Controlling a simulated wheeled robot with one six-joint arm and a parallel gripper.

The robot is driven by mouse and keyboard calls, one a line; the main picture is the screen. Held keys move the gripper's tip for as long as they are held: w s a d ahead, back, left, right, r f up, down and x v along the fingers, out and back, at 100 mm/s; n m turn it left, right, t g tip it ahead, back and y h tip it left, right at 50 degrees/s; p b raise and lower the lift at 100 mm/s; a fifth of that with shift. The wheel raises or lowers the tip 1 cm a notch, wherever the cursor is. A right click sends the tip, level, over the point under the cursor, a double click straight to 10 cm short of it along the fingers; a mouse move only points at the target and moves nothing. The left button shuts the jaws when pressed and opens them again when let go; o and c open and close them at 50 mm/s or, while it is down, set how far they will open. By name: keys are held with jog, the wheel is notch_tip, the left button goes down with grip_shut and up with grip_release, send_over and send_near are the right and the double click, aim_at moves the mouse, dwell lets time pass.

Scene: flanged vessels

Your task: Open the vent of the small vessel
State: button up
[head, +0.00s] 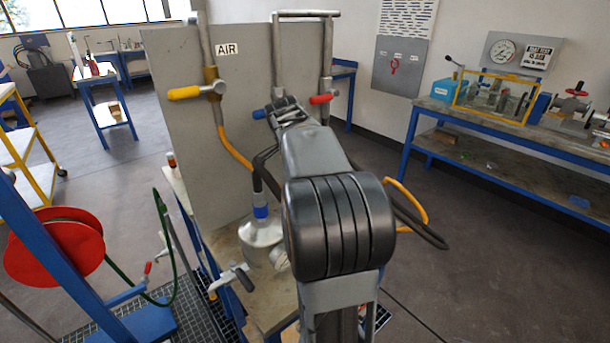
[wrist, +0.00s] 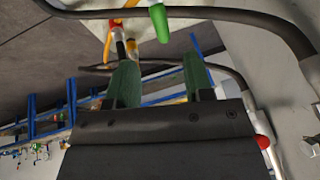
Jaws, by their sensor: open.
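A silver vessel (head: 262,234) with a blue collar (head: 260,211) on its neck stands on the bench, partly behind my arm. I cannot tell whether it is the small vessel, and no vent can be made out for certain. A black-handled lever (head: 243,279) sits low in front of it. My gripper's far end (head: 287,112) is mostly hidden by my arm in the head view, up by the grey panel. In the wrist view my gripper (wrist: 158,66) has its two green fingers apart with nothing held between them. A green-tipped handle (wrist: 159,24) shows beyond them.
The grey panel (head: 180,120) marked AIR carries a yellow-handled valve (head: 185,93), a red handle (head: 321,99) and a blue handle (head: 262,113). Orange and black hoses (head: 410,206) loop beside my arm. A red reel (head: 50,262) stands left. Floor is clear at right.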

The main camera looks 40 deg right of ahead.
jog(key=v, duration=0.5)
jog(key=shift+a+r, duration=0.15)
jog(key=shift+r, duration=0.05)
dwell(0.4)
jog(key=s+a+f+n+y+p, duration=0.1)
jog(key=s+a+f+n, duration=0.2)
jog(key=a+n, duration=0.3)
jog(key=s+a+f+n+t+y+p, duration=0.1)
jog(key=s+a+f+n+y+p, duration=0.1)
jog(key=s+a+f+n, duration=0.2)
jog(key=s+a+f+n+y+p, duration=0.1)
jog(key=s+a+f+n, duration=0.3)
jog(key=a+n, duration=0.5)
jog(key=s+a, duration=0.2)
jog(key=a, duration=0.4)
jog(key=shift+a+f+n+t+y, duration=0.15)
jog(key=shift+a+n+t+y, duration=0.15)
jog(key=shift+a+t, duration=0.1)
